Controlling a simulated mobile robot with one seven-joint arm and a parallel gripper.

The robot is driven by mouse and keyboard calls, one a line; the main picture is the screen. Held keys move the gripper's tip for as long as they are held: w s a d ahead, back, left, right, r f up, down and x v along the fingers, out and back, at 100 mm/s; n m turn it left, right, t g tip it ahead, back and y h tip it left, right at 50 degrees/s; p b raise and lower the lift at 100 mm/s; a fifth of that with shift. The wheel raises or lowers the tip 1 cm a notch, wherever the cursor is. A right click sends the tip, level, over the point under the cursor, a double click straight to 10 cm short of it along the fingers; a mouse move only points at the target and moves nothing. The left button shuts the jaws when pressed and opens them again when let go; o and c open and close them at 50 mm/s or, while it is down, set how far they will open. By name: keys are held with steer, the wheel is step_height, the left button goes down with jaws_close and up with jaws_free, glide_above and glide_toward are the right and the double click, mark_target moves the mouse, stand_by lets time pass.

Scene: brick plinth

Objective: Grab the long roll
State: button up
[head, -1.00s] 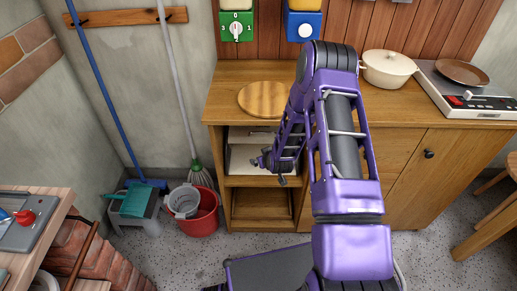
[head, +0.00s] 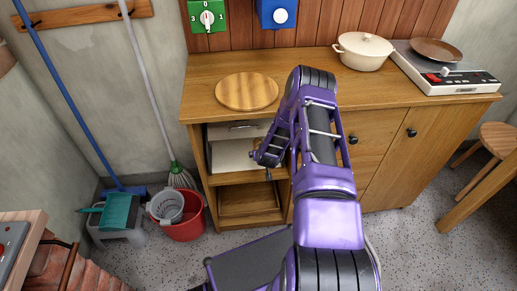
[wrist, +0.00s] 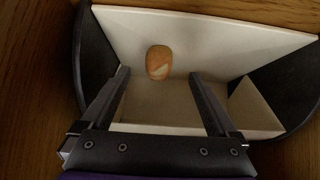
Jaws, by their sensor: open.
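An orange-brown roll (wrist: 158,62) with a pale mark lies inside an open cream-walled box (wrist: 215,38) with dark rounded sides. It shows as a short oval; its full length cannot be told. My gripper (wrist: 160,78) is open, its two fingers reaching into the box, with the roll beyond and between the tips and nothing held. In the head view the box (head: 228,156) sits in the upper open shelf of the wooden cabinet, and my gripper (head: 262,165) is at its right front. The roll is hidden in that view.
The cabinet (head: 365,93) carries a round wooden board (head: 247,91), a cream pot (head: 362,50) and a hotplate (head: 450,78). The lower shelf (head: 248,200) looks empty. A red bucket (head: 186,223) and a mop (head: 150,95) stand left of the cabinet.

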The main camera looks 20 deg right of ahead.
steer(key=shift+b+x, duration=0.75)
steer(key=shift+x, duration=2.75)
steer(key=shift+d, duration=0.1)
steer(key=shift+r, duration=0.1)
steer(key=c, duration=1.4)
steer(key=shift+r, duration=0.1)
